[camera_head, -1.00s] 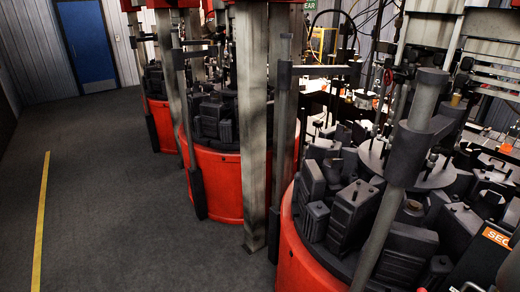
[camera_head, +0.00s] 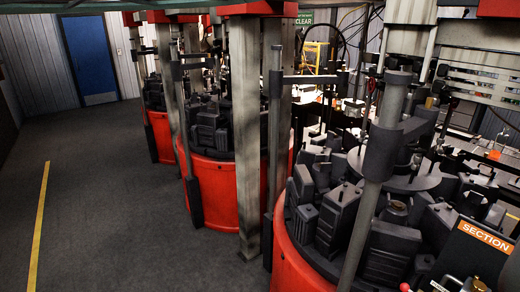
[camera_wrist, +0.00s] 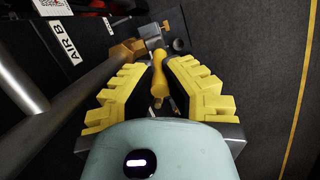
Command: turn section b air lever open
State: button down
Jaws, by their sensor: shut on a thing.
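The air lever (camera_wrist: 159,72) has a yellow handle and shows in the wrist view, just beyond a white label reading AIR B (camera_wrist: 61,40). The handle runs from a metal and brass fitting (camera_wrist: 150,38) at the top down between my fingers. My gripper (camera_wrist: 160,82) has yellow ribbed pads on both sides of the handle and is shut on it. The lower part of the handle is partly hidden between the pads. My gripper and the lever do not show in the head view.
A grey pole (camera_wrist: 85,90) runs close by on the left in the wrist view. Red round machines (camera_head: 215,185) with dark moulds stand along the aisle, with upright posts. An orange SECTION sign (camera_head: 485,236) is at the right. Grey floor (camera_head: 120,200) on the left is clear.

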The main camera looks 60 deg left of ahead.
jog(key=shift+d, duration=0.15)
jog(key=c, duration=1)
grip_release()
jog(key=shift+a+f, duration=0.1)
jog(key=shift+a, duration=0.1)
